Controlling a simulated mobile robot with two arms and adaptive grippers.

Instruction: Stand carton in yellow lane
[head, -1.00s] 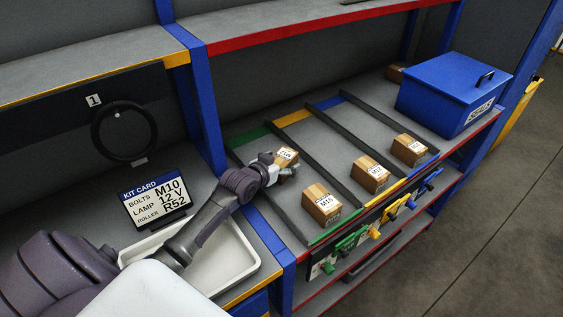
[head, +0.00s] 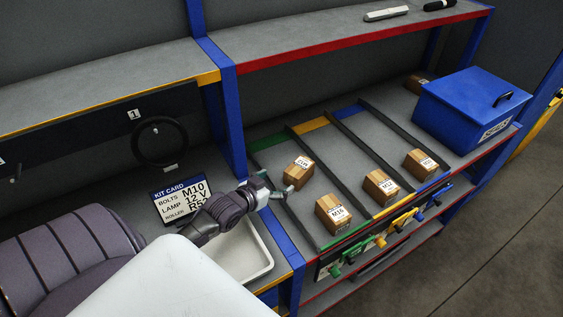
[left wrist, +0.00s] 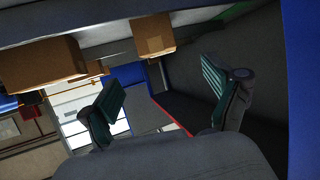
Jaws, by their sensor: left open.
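A brown carton (head: 298,173) with a white label on top, too small to read, sits in the lane with the green back strip (head: 268,140), behind the M16 carton (head: 332,213). My left gripper (head: 281,191) is open and empty, just left of that carton and apart from it. The yellow lane, with its yellow back strip (head: 310,125), holds a carton marked M12 (head: 380,187) near its front; its back part is bare. In the left wrist view, the open fingers (left wrist: 165,82) have nothing between them; two cartons show beyond, one large (left wrist: 40,75) and one smaller (left wrist: 153,36).
Dark dividers (head: 345,139) separate the lanes. The blue lane holds a carton (head: 420,164). A blue lidded box (head: 470,108) stands to the right. A white tray (head: 262,262), a kit card (head: 182,200) and a blue post (head: 228,120) are near my left arm.

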